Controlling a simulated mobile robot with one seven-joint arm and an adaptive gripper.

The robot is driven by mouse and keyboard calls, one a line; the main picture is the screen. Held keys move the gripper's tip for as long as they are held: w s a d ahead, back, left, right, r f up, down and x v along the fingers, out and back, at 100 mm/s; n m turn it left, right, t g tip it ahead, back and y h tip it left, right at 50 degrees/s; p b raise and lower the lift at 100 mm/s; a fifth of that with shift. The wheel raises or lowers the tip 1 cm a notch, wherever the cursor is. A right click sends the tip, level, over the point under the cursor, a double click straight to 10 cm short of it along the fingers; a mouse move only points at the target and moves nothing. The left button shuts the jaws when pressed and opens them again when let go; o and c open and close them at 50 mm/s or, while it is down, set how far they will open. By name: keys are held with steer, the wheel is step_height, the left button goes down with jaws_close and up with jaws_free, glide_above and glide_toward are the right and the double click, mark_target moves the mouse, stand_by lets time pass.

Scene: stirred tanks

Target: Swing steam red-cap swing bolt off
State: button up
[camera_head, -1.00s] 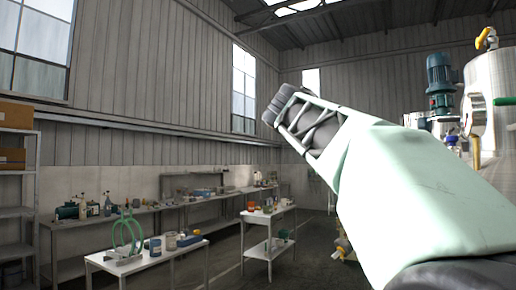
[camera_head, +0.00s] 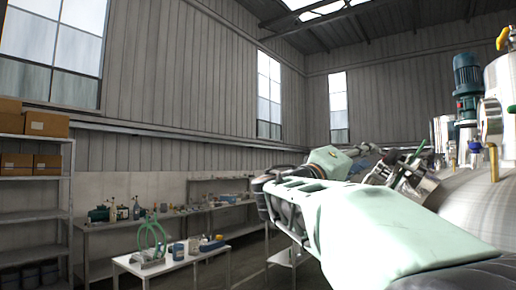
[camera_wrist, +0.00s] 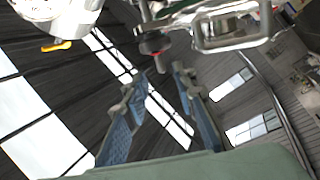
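In the wrist view, a dark knob with a red band (camera_wrist: 153,45), which looks like the red-cap swing bolt, hangs at top centre on a metal stem. My gripper (camera_wrist: 160,78) is open and empty, its two blue-padded fingers pointing up toward this knob. The knob is just beyond the fingertips, roughly between them, and appears apart from them. In the head view, my gripper is around the dark cluster (camera_head: 405,172) beside the steel tank (camera_head: 480,205), too cluttered to read. I cannot make out the red cap there.
A shiny metal loop or frame (camera_wrist: 232,28) is right of the knob, close to the right finger. A yellow handle (camera_wrist: 57,46) is at upper left. In the head view, a blue-green motor (camera_head: 467,85) stands over the tanks. A white table (camera_head: 170,262) is at lower left.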

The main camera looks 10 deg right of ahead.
mark_target(380, 152)
steer(key=shift+p+x, duration=2.1)
steer(key=shift+x, duration=1.55)
steer(key=shift+f, duration=0.1)
jaws_close()
